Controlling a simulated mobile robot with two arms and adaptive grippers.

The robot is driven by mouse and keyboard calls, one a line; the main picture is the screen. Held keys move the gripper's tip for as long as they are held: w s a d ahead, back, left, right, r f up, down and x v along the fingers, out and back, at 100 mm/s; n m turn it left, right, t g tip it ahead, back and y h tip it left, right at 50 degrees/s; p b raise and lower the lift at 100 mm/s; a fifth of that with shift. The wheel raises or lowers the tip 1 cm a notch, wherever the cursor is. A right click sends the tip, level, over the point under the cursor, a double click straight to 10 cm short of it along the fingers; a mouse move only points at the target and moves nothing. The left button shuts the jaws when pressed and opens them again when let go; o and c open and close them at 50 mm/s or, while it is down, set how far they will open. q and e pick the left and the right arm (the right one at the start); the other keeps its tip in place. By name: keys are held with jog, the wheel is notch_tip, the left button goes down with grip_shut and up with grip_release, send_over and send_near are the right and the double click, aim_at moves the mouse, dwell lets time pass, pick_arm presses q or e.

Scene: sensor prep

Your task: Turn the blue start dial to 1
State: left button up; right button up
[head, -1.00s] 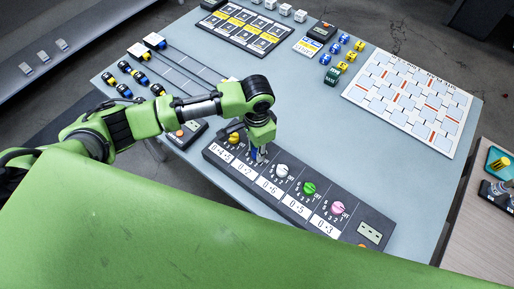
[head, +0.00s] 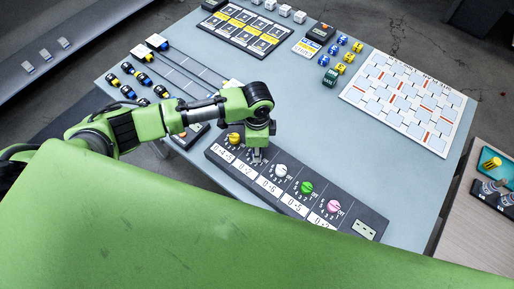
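The dark dial panel (head: 352,215) lies along the near edge of the table. It carries a yellow dial (head: 235,139), a white dial (head: 280,170), a green dial (head: 306,188) and a pink dial (head: 334,206). My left gripper (head: 257,158) points down at the second dial place from the left, between the yellow and white dials. The gripper hides the dial there, so its blue colour and pointer do not show. The finger gap is too small to judge, and I cannot tell whether the fingers touch the dial. My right gripper is not in view.
A white grid board (head: 447,137) lies at the right of the table, with several small blue and yellow blocks near it. A dark tray of yellow-marked cells (head: 246,27) is at the back. The table middle (head: 310,115) is clear.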

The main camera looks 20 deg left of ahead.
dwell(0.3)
pick_arm(q)
jog(key=o, duration=1.1)
jog(key=shift+r, duration=0.1)
notch_tip(320, 180, up, 12)
